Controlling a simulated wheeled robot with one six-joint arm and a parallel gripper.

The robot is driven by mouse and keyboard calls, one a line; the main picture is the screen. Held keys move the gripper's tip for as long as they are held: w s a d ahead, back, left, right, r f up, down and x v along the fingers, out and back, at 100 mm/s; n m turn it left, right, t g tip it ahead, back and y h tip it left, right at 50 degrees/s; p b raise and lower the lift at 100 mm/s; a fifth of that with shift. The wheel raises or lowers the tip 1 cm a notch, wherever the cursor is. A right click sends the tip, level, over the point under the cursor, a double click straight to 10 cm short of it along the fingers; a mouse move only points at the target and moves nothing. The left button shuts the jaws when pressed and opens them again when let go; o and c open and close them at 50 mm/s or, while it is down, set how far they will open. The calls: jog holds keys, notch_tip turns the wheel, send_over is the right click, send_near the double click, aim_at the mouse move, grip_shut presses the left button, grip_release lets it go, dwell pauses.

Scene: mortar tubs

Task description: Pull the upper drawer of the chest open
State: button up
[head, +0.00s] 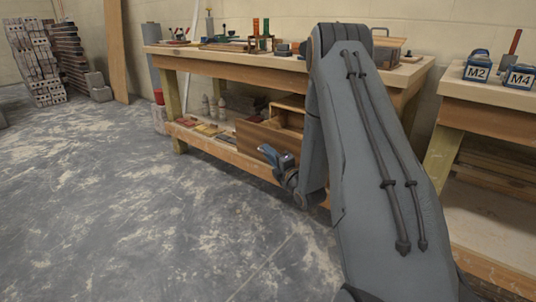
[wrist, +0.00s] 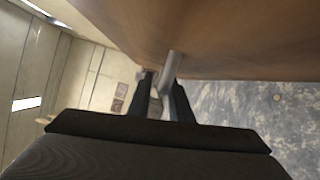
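The wooden chest (head: 291,104) stands on the lower shelf of the middle workbench in the head view, partly behind my arm. A brown front panel (head: 257,139) faces the room, with a pale, open-looking space behind its upper right. I cannot tell which drawer this is or how far it is out. My gripper (head: 272,155) is low in front of the panel. In the wrist view a brown wooden face (wrist: 225,35) fills the top, and a grey metal handle (wrist: 169,66) lies between the fingers of my gripper (wrist: 163,82). Whether both fingers press on it is unclear.
The workbench top (head: 225,57) carries tools and small items. Bricks and cones lie on the lower shelf (head: 205,142) left of the chest. A second bench (head: 480,120) with M2 and M4 blocks stands right. The grey floor (head: 130,200) in front is clear.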

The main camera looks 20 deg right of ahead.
jog(key=shift+o, duration=0.7)
jog(key=s+p, duration=0.2)
jog(key=s, duration=0.5)
jog(key=shift+s+d+f, duration=0.25)
jog(key=shift+s, duration=0.15)
